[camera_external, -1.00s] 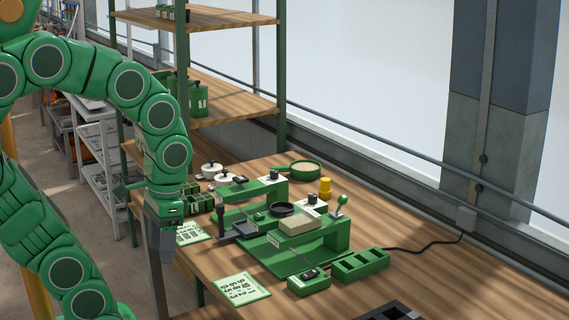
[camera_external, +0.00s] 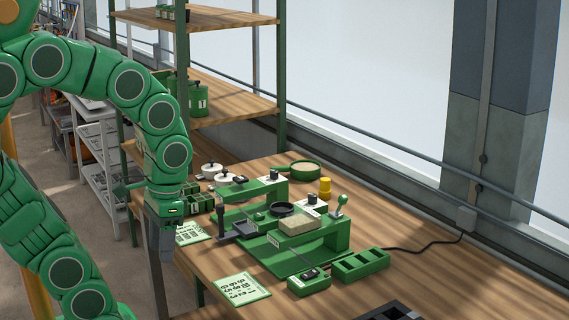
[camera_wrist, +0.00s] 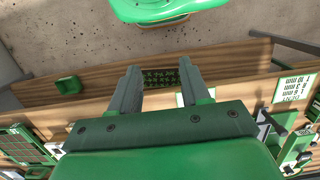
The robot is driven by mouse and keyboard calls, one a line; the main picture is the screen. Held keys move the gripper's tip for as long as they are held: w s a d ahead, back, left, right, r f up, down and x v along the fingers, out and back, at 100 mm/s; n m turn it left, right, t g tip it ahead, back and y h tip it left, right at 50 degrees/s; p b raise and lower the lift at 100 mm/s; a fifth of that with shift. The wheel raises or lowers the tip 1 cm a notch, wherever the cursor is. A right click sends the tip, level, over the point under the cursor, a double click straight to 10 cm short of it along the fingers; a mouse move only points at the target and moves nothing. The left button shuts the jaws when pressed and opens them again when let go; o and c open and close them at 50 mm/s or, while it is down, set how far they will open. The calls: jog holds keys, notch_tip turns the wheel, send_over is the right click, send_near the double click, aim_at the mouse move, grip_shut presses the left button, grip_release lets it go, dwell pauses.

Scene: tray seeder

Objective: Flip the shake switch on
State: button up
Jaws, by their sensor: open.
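The green tray seeder (camera_external: 310,240) stands on the wooden bench, with a tan block (camera_external: 302,224) and a dark round dish (camera_external: 281,209) on it. A small green box (camera_external: 309,282) with a black switch on top sits at its front; I cannot read whether this is the shake switch or which way it is set. My gripper (camera_external: 167,248) points down at the bench's left edge, left of and apart from the seeder. In the wrist view my gripper (camera_wrist: 160,78) is open and empty.
A green compartment tray (camera_external: 360,265) lies right of the switch box. Printed cards (camera_external: 241,288) lie on the bench (camera_external: 215,262). A cable (camera_external: 425,248) runs to the wall.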

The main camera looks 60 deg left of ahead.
jog(key=shift+w, duration=0.6)
jog(key=c, duration=0.5)
jog(key=w+f+t, duration=0.1)
jog(key=w+t, duration=0.1)
jog(key=w, duration=0.8)
jog(key=w+t, duration=0.2)
jog(key=w, duration=0.8)
jog(key=w+f+t, duration=0.1)
jog(key=w, duration=1)
jog(key=shift+d+f+t, duration=0.2)
jog(key=shift+f+t, duration=0.15)
jog(key=shift+t, duration=0.05)
grip_shut()
